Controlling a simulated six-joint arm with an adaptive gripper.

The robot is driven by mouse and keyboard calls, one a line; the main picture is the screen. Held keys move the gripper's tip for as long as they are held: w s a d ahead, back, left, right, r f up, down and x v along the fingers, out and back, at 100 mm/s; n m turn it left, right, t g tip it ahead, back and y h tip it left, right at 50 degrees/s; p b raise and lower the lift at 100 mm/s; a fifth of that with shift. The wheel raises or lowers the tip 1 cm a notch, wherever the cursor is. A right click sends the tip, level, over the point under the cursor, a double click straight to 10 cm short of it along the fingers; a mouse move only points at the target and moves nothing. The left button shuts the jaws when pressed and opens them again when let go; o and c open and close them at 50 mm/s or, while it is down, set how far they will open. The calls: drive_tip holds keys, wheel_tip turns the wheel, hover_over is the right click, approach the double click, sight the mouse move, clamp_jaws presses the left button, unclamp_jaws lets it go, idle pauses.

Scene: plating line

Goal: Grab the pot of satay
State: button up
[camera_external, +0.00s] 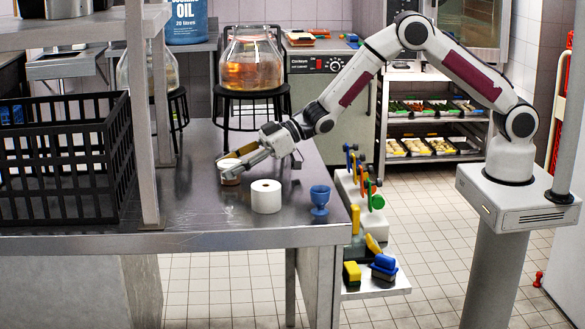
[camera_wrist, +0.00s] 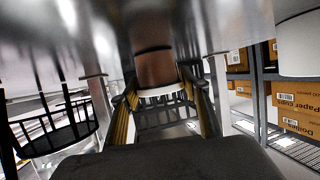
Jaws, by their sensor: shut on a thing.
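The pot of satay appears to be the small brown pot with a pale rim (camera_external: 229,170) on the steel table, left of the white roll. My gripper (camera_external: 234,164) reaches it from the right, low over the table, with its fingers closed around it. In the wrist view the brown pot (camera_wrist: 156,68) sits between the two yellowish fingers of my gripper (camera_wrist: 165,104), with a white band at its lower end. Part of the pot is hidden by the fingers. I cannot tell whether it touches the table.
A white paper roll (camera_external: 266,197) and a blue cup (camera_external: 319,198) stand to the right on the steel table (camera_external: 190,222). A black crate (camera_external: 60,170) and a shelf post (camera_external: 142,110) are at the left. A glass jar (camera_external: 251,62) stands on a stool behind.

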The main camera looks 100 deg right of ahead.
sight(230, 163)
drive_tip(key=shift+r, duration=5)
